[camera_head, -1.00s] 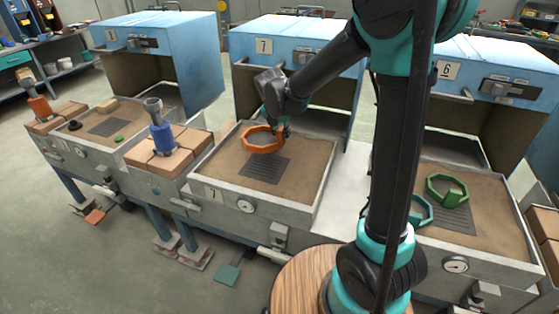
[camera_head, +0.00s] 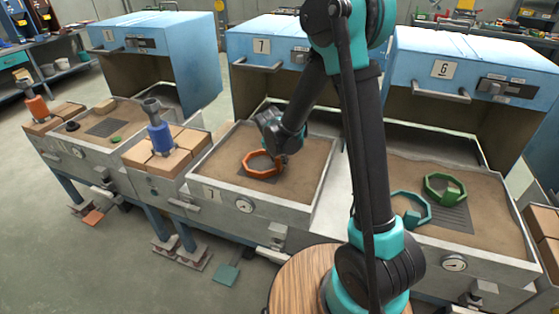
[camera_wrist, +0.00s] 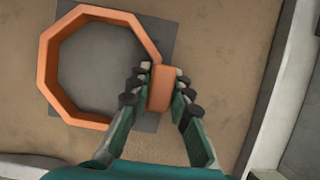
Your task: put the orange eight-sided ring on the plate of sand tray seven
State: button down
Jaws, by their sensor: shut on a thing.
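The orange eight-sided ring (camera_head: 262,164) is over the dark plate (camera_head: 243,172) of sand tray seven (camera_head: 217,184). It also shows in the wrist view (camera_wrist: 47,68), above the plate (camera_wrist: 152,122), which shows through the ring and past its right side. My gripper (camera_head: 281,160) is shut on the ring's block-like tab at its right side; in the wrist view the fingers (camera_wrist: 158,88) close on both sides of this tab. The ring looks level. I cannot tell whether it touches the plate or hangs just above it.
The blue hood marked 7 (camera_head: 270,46) stands behind the tray. To the left are bricks with a blue burner-like object (camera_head: 160,138). At right, the tray under hood 6 (camera_head: 440,68) holds a green ring (camera_head: 430,186) and a teal ring (camera_head: 396,212).

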jog(key=c, duration=1.4)
grip_release()
jog(key=shift+r, duration=0.1)
jog(key=v, duration=1.2)
jog(key=s+d+f+m, duration=0.2)
jog(key=s+d+m, duration=0.8)
jog(key=m, duration=0.6)
jog(key=s+d+f+m+y, duration=0.1)
jog(key=s+d+f+m, duration=0.2)
jog(key=s+d+m, duration=0.7)
jog(key=d+m, duration=0.1)
jog(key=m, duration=0.5)
jog(key=shift+s, duration=0.25)
jog(key=shift+a, duration=0.1)
